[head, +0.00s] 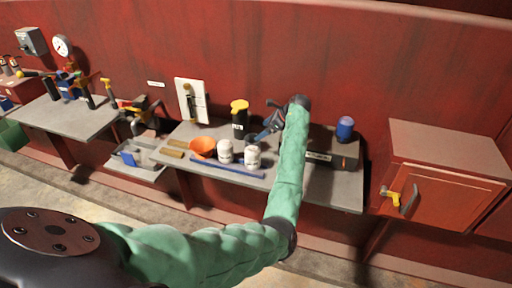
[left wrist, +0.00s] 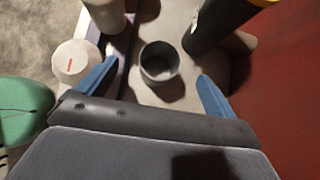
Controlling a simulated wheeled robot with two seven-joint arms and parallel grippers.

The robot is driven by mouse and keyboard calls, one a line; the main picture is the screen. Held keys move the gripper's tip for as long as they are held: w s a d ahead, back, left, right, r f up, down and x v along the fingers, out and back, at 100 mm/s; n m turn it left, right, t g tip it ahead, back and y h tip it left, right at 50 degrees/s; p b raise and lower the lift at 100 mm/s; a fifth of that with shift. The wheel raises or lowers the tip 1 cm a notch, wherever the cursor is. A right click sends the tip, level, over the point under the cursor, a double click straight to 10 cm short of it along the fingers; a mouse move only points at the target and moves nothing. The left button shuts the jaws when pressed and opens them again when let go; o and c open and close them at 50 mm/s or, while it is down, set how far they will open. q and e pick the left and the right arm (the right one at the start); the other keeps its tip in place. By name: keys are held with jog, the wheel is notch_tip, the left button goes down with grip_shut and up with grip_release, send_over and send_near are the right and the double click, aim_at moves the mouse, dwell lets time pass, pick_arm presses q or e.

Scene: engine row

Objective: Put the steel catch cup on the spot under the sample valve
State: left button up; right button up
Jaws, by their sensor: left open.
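The steel catch cup (left wrist: 160,64) is a small dark grey open cup, upright on the shelf in the left wrist view. My left gripper (left wrist: 156,86) is open, with one blue finger to each side of the cup in that picture and apart from it. My right gripper is out of view.
White canisters (head: 252,158) stand in front of the gripper, and a black yellow-topped bottle (head: 239,120) stands behind. A red cabinet (head: 440,190) is at right.

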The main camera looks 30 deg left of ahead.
aim_at(253, 141)
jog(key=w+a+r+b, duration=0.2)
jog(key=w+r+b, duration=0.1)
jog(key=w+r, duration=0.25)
pick_arm(q)
jog(key=f, duration=0.1)
jog(key=a+f, duration=0.1)
jog(key=f, duration=0.3)
jog(key=shift+a+f+p, duration=0.1)
jog(key=shift+a+p, duration=0.25)
jog(key=p+x, duration=0.2)
jog(key=x, duration=0.2)
jog(key=shift+a, duration=0.1)
jog(key=shift+s+a+f, duration=0.1)
jog(key=shift+a+f, duration=0.3)
jog(key=shift+f, duration=0.15)
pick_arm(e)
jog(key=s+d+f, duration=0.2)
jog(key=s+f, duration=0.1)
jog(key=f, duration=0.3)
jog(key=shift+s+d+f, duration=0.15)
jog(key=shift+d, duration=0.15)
pick_arm(q)
jog(key=c, duration=1.2)
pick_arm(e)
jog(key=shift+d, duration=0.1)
